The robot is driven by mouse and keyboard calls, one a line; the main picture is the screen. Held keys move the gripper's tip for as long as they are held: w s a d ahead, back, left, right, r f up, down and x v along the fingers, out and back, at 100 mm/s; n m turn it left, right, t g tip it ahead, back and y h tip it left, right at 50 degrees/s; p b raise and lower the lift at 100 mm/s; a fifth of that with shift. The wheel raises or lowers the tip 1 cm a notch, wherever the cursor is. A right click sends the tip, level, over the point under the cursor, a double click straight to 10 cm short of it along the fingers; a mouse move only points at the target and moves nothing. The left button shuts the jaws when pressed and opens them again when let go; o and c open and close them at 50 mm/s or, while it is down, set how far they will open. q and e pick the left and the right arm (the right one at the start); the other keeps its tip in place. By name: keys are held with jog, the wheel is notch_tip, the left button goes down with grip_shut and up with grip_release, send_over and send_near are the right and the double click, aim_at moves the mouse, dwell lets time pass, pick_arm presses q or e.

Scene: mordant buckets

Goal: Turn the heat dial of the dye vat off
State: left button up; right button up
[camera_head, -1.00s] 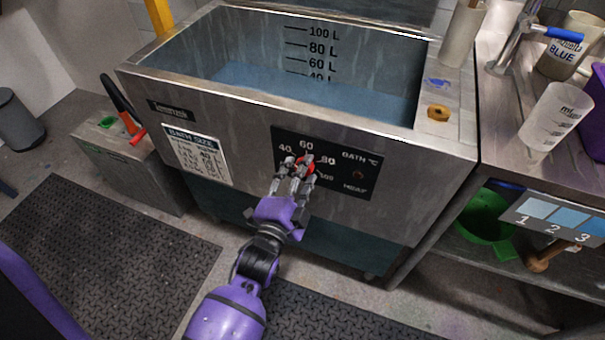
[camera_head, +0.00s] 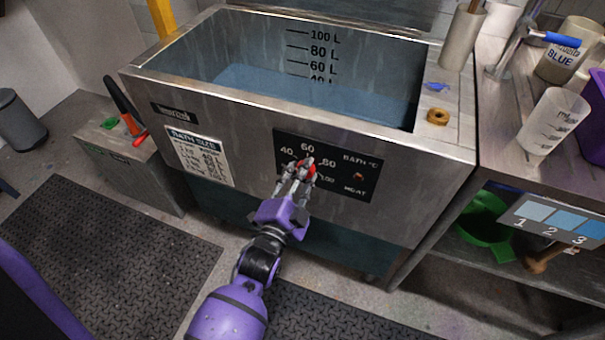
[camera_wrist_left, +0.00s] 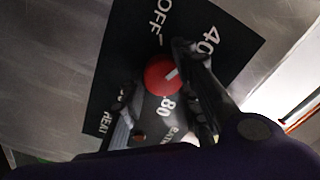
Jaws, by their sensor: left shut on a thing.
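The dye vat (camera_head: 240,113) is a steel tub with blue liquid inside. Its black control panel (camera_head: 345,185) carries the red heat dial (camera_head: 308,162), with 40, 60 and 80 marked around it. In the left wrist view the dial (camera_wrist_left: 159,76) shows a white pointer mark roughly toward 40, away from OFF. My left gripper (camera_head: 302,170) is shut on the dial, with a finger on each side; its fingers (camera_wrist_left: 165,90) hide part of the scale. The small heat lamp (camera_head: 359,176) on the panel looks orange-red. My right gripper is not in view.
A steel bench (camera_head: 500,110) with a beaker (camera_head: 552,120) and a tap stands right of the vat. A brass-coloured ring (camera_head: 437,117) lies on the vat's right ledge. A low grey box (camera_head: 120,158) stands at the left. Dark mats (camera_head: 110,255) cover the floor in front.

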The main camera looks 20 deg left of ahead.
pick_arm(q)
jog(key=n+p, duration=0.1)
jog(key=n, duration=0.1)
jog(key=n+p, duration=0.1)
jog(key=n, duration=0.1)
jog(key=n+p, duration=0.1)
jog(key=n, duration=0.2)
jog(key=shift+s+d+f, duration=0.1)
jog(key=shift+d+f, duration=0.05)
jog(key=shift+d, duration=0.25)
jog(key=shift+n+p, duration=0.75)
jog(key=shift+n, duration=0.85)
jog(key=o, duration=1)
jog(key=shift+d, duration=0.1)
jog(key=shift+s+a, duration=0.1)
jog(key=shift+a, duration=0.1)
